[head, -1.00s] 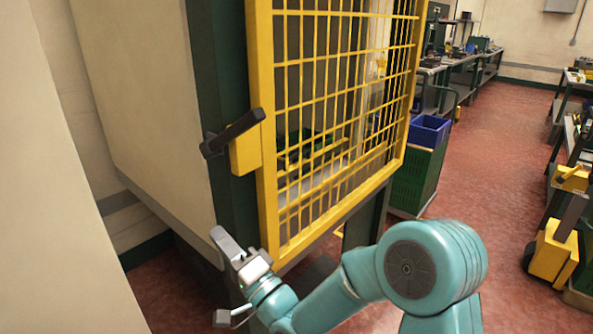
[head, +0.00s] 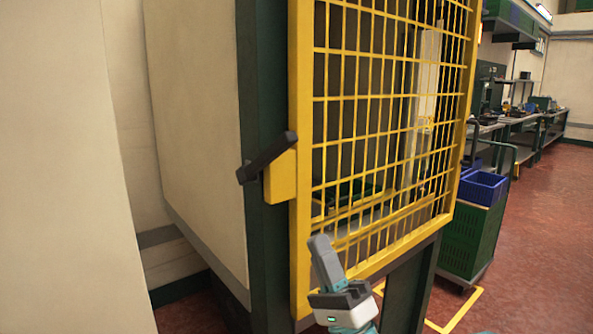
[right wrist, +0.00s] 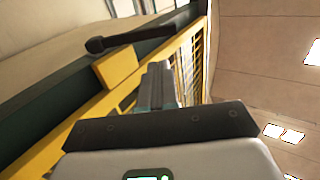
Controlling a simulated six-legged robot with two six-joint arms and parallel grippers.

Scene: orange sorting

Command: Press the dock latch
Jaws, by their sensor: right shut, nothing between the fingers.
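The dock latch (head: 267,158) is a dark lever on a yellow block (head: 281,178) at the left edge of the yellow mesh door (head: 301,245). In the right wrist view the latch lever (right wrist: 150,34) lies across the top, above its yellow block (right wrist: 117,66). My right gripper (head: 322,246) is below and to the right of the latch in the head view, in front of the mesh. Its fingers (right wrist: 158,78) are shut and empty, and apart from the lever. My left gripper is not in view.
The mesh door closes the front of a cabinet with a dark green post (head: 262,90) and a pale side panel (head: 195,130). A green cart with blue bins (head: 482,187) stands to the right. Red floor (head: 540,240) is open beyond it.

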